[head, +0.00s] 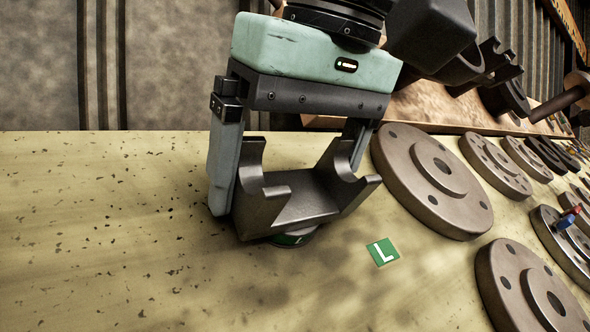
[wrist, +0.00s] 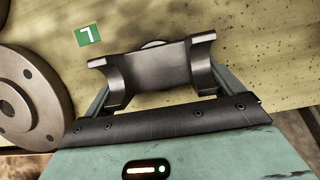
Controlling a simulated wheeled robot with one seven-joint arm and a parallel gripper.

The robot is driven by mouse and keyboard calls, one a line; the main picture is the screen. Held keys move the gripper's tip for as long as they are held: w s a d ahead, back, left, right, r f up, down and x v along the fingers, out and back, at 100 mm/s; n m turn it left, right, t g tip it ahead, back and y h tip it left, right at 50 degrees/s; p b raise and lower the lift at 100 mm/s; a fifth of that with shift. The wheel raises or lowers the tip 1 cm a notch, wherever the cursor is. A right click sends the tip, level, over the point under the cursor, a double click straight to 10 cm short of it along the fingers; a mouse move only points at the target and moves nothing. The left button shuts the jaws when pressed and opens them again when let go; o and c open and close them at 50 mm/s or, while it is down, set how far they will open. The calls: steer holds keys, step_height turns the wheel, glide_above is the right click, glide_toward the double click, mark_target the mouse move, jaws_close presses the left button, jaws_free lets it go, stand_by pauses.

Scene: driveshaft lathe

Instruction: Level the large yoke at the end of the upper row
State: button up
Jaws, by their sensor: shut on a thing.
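The large yoke (head: 300,198) is a dark metal fork with two curved, open-topped arms. It stands arms-up at the near left end of a row of flanges, over a round base low on the board. My gripper (head: 285,170) reaches down over it, one finger at each side, and is shut on it. In the wrist view the yoke (wrist: 158,70) lies across between the fingers. It looks roughly level; whether its base touches the board, I cannot tell. A green label with a white L (head: 382,252) lies on the board just right of the yoke.
A large flange (head: 432,180) lies close to the right of my gripper, with several more behind it. Another flange (head: 530,290) lies at the front right. A blue and red piece (head: 567,218) sits on a ring at the right. The board's left side (head: 100,230) is clear.

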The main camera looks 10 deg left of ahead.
steer(key=shift+s+a, duration=0.15)
steer(key=shift+s, duration=0.15)
steer(key=o, duration=1.7)
steer(key=shift+f, duration=0.15)
steer(key=v, duration=1.7)
steer(key=shift+r, duration=0.35)
